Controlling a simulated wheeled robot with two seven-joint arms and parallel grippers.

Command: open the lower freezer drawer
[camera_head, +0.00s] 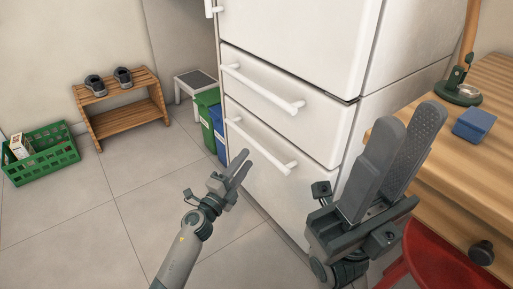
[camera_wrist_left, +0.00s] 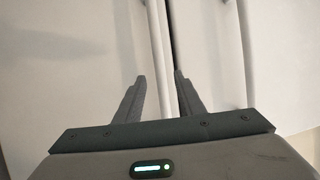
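The white fridge has an upper drawer and a lower freezer drawer (camera_head: 280,188); both look shut. The lower drawer's white bar handle (camera_head: 262,147) slants across its upper front. My left gripper (camera_head: 243,162) is close in front of this handle near its left part, fingers pointing toward it. In the left wrist view its two fingers (camera_wrist_left: 160,82) are apart, and a white bar (camera_wrist_left: 156,45) shows beyond and between their tips; I cannot tell whether they touch it. My right gripper (camera_head: 412,120) is open and empty, raised at the right near the camera.
The upper drawer's handle (camera_head: 262,90) is just above. A wooden counter (camera_head: 465,150) with a blue box (camera_head: 474,125) and a red stool (camera_head: 440,262) stand at the right. Green and blue bins (camera_head: 209,112) stand left of the fridge.

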